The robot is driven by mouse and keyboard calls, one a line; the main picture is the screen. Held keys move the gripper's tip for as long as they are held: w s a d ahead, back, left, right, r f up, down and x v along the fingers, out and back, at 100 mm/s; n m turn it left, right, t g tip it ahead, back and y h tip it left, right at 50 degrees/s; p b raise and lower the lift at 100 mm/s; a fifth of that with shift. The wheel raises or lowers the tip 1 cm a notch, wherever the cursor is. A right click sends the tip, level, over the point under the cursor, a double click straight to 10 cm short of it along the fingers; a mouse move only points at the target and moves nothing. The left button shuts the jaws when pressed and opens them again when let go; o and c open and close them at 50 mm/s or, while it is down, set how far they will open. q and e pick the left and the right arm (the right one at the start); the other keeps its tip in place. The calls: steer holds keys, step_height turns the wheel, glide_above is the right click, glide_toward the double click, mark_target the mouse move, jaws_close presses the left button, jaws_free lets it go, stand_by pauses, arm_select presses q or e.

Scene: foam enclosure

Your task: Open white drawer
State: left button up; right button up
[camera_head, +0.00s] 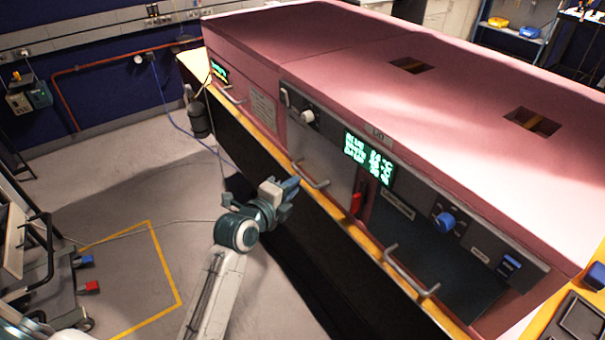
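The pink foam enclosure (470,110) has a row of fronts along its near side. A pale grey-white front (328,150) in the middle, which looks like the white drawer, sits flush with its neighbours. Its metal bar handle (312,180) is at its lower edge. My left gripper (290,188) is just left of this handle, over the dark gap below the ledge. It looks apart from the handle, though depth is hard to judge. Its fingers are small and seen at an angle, so their opening is unclear. My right gripper is out of view.
A yellow ledge (262,138) runs under the fronts. Other handles are on the left pink front (230,96) and the right dark front (412,274). A green-lit display (369,157) is right of the pale front. A cart (50,270) stands at left; floor between is open.

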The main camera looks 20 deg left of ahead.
mark_target(305, 177)
arm_select(q)
steer(key=p+x, duration=0.1)
steer(key=x, duration=0.5)
steer(key=shift+w+d, duration=0.1)
steer(key=shift+w, duration=0.15)
steer(key=shift+f, duration=0.1)
jaws_close()
